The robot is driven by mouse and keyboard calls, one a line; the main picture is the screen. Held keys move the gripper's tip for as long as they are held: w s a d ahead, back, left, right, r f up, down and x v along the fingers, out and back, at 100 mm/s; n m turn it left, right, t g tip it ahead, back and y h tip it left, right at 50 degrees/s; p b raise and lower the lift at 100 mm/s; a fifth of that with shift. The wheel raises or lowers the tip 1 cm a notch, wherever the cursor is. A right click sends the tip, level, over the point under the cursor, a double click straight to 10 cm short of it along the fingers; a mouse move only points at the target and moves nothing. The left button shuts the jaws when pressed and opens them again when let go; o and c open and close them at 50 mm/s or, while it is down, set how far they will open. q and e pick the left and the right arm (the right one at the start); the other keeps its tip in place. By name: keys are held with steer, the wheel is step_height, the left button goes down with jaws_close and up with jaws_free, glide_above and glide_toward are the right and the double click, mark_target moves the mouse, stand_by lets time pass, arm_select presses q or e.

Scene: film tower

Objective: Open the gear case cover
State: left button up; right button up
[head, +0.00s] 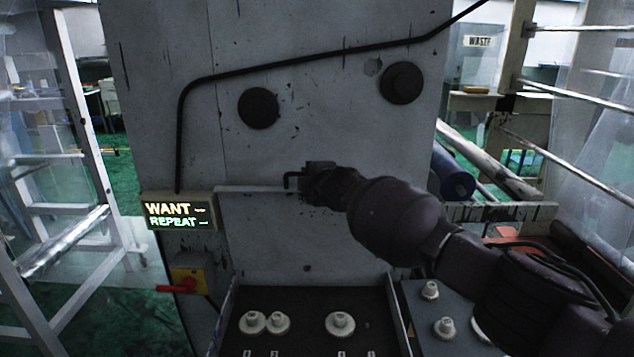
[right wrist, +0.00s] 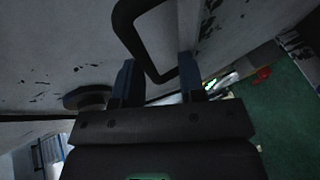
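The gear case cover (head: 258,240) is a scuffed light-grey panel on the front of the tall grey machine. It looks closed, its top edge a straight line. A black loop handle (head: 289,180) is near its top, partly hidden by my right gripper (head: 308,178). In the right wrist view the handle (right wrist: 128,38) reaches down between the two blue-grey fingers of my right gripper (right wrist: 158,80). The fingers are apart, with gaps beside the handle; I cannot tell whether either touches it. My left gripper is not in view.
A lit sign (head: 178,215) reading WANT and REPEAT and a red-handled switch (head: 188,282) are left of the cover. Below is a dark tray (head: 300,300) with several pale gears. More gears (head: 445,327) stand to its right. A blue drum (head: 455,180) is at right.

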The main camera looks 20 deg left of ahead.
steer(key=v, duration=1)
steer(key=shift+s+d+r, duration=0.2)
steer(key=shift+s, duration=0.05)
stand_by(0.4)
